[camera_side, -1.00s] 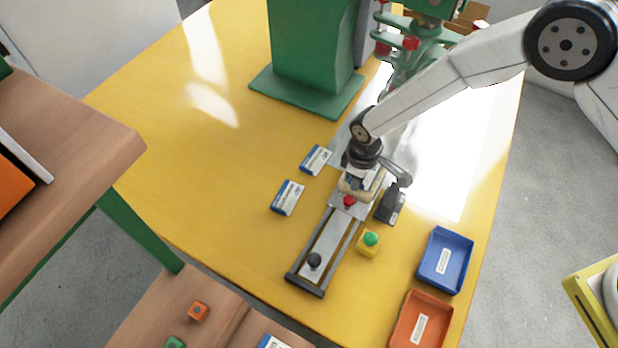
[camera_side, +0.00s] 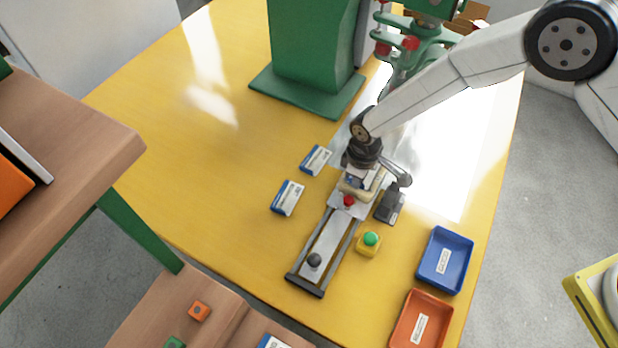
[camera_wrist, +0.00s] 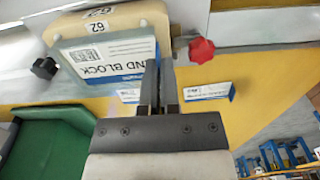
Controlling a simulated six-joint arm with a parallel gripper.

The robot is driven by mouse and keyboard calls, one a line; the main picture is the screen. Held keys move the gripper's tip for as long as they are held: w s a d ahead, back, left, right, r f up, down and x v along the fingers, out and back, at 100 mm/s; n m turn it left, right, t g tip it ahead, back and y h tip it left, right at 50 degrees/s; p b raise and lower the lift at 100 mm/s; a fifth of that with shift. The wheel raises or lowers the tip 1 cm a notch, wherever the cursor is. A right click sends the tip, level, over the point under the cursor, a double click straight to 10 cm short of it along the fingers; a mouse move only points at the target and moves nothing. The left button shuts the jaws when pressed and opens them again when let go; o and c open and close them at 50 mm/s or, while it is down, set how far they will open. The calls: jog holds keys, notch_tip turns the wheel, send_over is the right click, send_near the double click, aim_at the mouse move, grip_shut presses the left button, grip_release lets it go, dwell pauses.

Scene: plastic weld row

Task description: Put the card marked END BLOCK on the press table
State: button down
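The card marked END BLOCK (camera_wrist: 108,58) shows in the wrist view, with "ND BLOCK" and a square code readable. It is against a beige block (camera_wrist: 140,18) marked 62. In the side view the beige block (camera_side: 349,191) sits on the slide rail, mostly under my gripper (camera_side: 355,181). In the wrist view my gripper's two fingers (camera_wrist: 158,68) are close together at the card's right edge. The near finger overlaps that edge. I cannot tell whether they pinch the card. The press table (camera_side: 215,170) is yellow.
Two more cards lie left of the rail (camera_side: 316,160) (camera_side: 287,198). A red knob (camera_side: 349,202), a green button (camera_side: 371,239), a dark box (camera_side: 390,208), a blue tray (camera_side: 464,278) and an orange tray (camera_side: 398,326) are nearby. The table's left side is clear.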

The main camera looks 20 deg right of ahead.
jog(key=shift+r, duration=2.15)
jog(key=shift+r, duration=0.15)
jog(key=shift+r, duration=2.35)
jog(key=s+a+n, duration=0.6)
jog(key=s+n, duration=0.3)
jog(key=s, duration=0.1)
jog(key=s+a+f+n, duration=0.1)
jog(key=s+a+n, duration=0.5)
jog(key=s+n, duration=0.3)
jog(key=shift+s+a+f, duration=0.25)
jog(key=shift+s+a, duration=0.1)
